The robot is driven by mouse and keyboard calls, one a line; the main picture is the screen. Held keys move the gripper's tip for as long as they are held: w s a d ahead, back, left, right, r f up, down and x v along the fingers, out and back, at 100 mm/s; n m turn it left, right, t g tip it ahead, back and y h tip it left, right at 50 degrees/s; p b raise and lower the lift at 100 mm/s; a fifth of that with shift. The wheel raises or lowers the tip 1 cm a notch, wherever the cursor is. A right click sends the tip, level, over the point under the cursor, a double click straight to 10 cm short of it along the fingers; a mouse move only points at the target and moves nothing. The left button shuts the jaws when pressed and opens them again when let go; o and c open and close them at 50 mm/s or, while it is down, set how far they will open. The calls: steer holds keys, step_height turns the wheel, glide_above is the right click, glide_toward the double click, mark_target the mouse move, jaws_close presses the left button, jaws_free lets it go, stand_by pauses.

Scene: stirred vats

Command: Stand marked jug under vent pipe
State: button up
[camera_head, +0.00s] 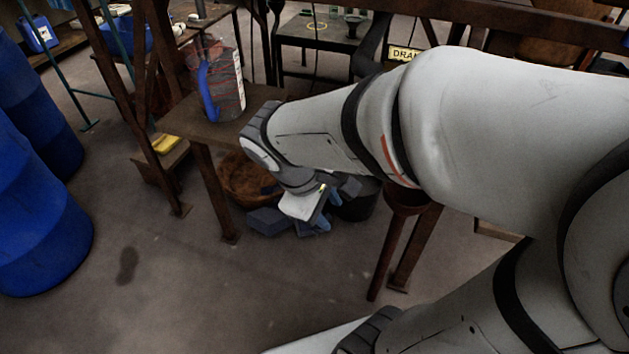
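A see-through jug (228,85) with a blue handle, reddish lines and a pale scale strip stands upright on a small brown table (185,122), left of my arm. My gripper (322,222) hangs low, to the right of and below the jug in the picture, apart from it. Blue parts show at its tip, but the angle hides whether the fingers are apart. A dark curved pipe (371,48) shows behind my arm, near a yellow sign reading "DRA"; I cannot tell if it is the vent pipe. My arm hides much of the right side.
Large blue barrels (40,215) stand at the left. A dark bench (318,36) stands at the back. The floor at front left is clear.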

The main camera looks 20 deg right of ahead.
steer(key=m+y, duration=0.1)
steer(key=m, duration=0.1)
steer(key=m+y, duration=0.2)
steer(key=m, duration=0.1)
steer(key=m+t+y, duration=0.1)
steer(key=m, duration=0.2)
steer(key=shift+s+f+y, duration=0.2)
steer(key=shift+s+y, duration=0.1)
steer(key=shift+s, duration=0.1)
step_height(320, 180, up, 22)
steer(key=t+p, duration=0.1)
steer(key=p, duration=1.8)
steer(key=shift+f, duration=0.15)
steer(key=shift+a, duration=0.1)
